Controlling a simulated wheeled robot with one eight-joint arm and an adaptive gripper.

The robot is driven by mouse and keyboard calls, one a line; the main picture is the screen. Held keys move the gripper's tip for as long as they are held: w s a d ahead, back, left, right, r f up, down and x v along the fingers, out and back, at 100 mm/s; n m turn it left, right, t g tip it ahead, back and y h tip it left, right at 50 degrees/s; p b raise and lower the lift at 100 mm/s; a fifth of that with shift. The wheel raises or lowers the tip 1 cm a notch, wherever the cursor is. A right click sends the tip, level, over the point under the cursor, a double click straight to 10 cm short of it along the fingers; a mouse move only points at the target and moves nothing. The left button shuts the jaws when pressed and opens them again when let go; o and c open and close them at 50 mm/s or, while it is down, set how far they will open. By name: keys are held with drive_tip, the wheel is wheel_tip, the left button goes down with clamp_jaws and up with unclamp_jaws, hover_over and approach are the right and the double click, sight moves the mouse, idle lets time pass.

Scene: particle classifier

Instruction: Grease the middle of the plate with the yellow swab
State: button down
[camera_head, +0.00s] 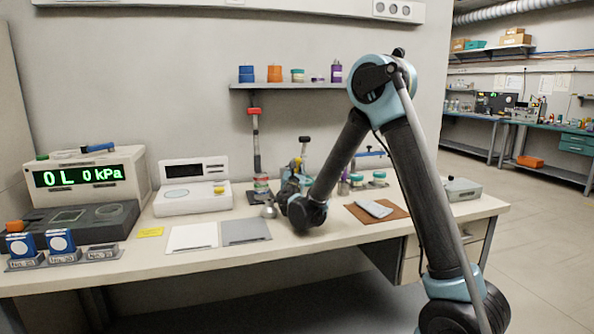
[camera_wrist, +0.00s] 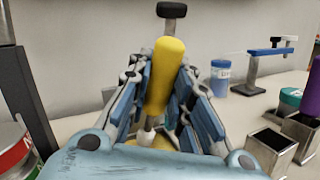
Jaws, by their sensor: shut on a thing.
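My gripper (camera_wrist: 165,103) is shut on the yellow swab (camera_wrist: 165,65) in the wrist view. The swab's thick yellow end points up between the fingers, and a thin pale stem shows lower down. In the head view my gripper (camera_head: 291,176) is over the back of the bench, partly behind my arm, with a small bit of yellow at it. A white square plate (camera_head: 192,237) and a grey square plate (camera_head: 245,231) lie flat at the bench front, left of my gripper and apart from it. I cannot tell which plate the task means.
A display unit (camera_head: 100,175) and a white balance-like device (camera_head: 190,198) stand at the left. Blue boxes on small stands (camera_head: 63,247) are at the front left. A brown mat (camera_head: 375,213) lies to the right. In the wrist view, an open metal holder (camera_wrist: 270,147) is close right.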

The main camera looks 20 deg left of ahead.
drive_tip(key=shift+f, duration=0.4)
idle(1.4)
drive_tip(key=shift+r, duration=0.1)
drive_tip(key=shift+r, duration=3.4)
drive_tip(key=shift+s, duration=0.1)
